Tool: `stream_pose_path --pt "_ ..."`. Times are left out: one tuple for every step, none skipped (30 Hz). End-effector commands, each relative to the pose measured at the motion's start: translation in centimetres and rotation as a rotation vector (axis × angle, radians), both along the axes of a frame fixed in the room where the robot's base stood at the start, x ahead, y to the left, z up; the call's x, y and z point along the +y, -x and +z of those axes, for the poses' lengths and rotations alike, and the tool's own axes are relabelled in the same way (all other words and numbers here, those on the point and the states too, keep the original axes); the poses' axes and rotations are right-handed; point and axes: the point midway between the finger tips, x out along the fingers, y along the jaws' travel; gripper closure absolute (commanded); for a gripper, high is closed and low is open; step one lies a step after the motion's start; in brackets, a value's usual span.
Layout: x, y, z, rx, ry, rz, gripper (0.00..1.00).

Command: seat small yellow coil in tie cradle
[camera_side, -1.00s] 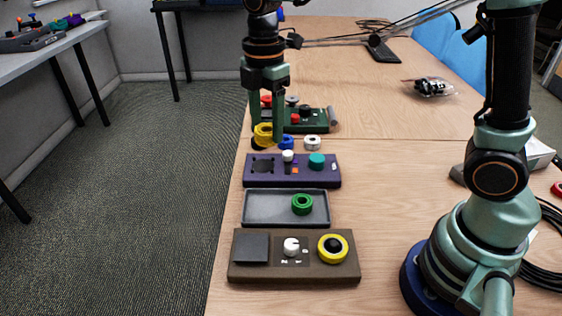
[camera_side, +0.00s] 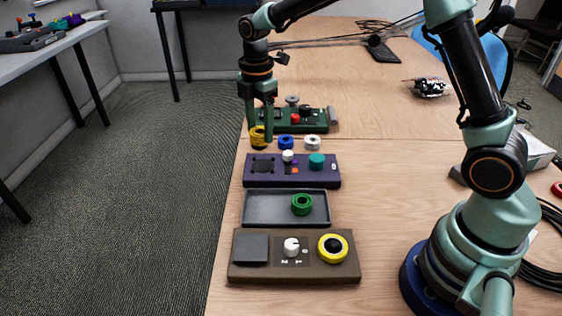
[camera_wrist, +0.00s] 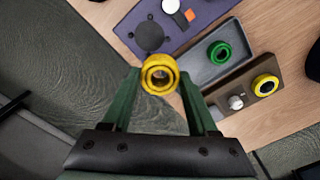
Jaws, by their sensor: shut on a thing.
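The small yellow coil (camera_side: 257,138) is between the fingers of my gripper (camera_side: 260,134), which is shut on it. In the wrist view the coil (camera_wrist: 149,77) is a yellow ring at the fingertips of my gripper (camera_wrist: 160,74), with the floor behind it. The side view shows it just behind the left end of the purple board (camera_side: 300,177); its exact height is unclear. A dark round seat with small tabs around it, which looks like the tie cradle (camera_side: 262,166), is at the board's left end and looks empty. It also shows in the wrist view (camera_wrist: 149,36).
A blue coil (camera_side: 286,142) and a white coil (camera_side: 312,142) stand right of my gripper. A green board (camera_side: 318,122) lies behind. A grey tray (camera_side: 262,208) holds a green coil (camera_side: 302,204). A brown board (camera_side: 240,273) in front bears a larger yellow ring (camera_side: 333,260).

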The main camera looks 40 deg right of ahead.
Motion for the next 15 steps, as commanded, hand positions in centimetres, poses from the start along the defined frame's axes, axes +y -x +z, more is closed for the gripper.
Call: stream_pose_path --pt "-0.7 -0.7 -1.0 0.003 0.000 -0.003 0.98" --pt "-1.0 -1.0 -1.5 0.003 0.000 -0.002 0.98" --pt "-1.4 -1.4 -2.0 0.003 0.000 -0.002 0.98" --pt "-1.6 -1.6 -2.3 0.002 0.000 -0.002 0.98" --pt "-1.8 -1.8 -2.6 0.001 0.000 -0.001 0.98" --pt "-2.1 -2.1 -2.9 0.000 0.000 -0.001 0.98" --pt "-2.2 -2.2 -3.1 0.000 0.000 0.000 0.98" --pt "-2.3 -2.3 -3.3 0.000 0.000 0.000 0.98" --pt "-2.4 -2.3 -3.4 0.000 0.000 0.000 0.98" --pt "-2.4 -2.4 -3.5 0.000 0.000 0.001 0.98" --pt "-2.4 -2.4 -3.6 0.000 0.000 0.001 0.98" --pt "-2.4 -2.4 -3.7 -0.001 0.000 0.001 0.98" --pt "-2.4 -2.4 -3.8 -0.001 0.000 0.001 0.98" --pt "-2.4 -2.4 -3.9 -0.001 0.000 0.001 0.98" --pt "-2.4 -2.4 -4.1 -0.001 0.000 0.001 0.98"
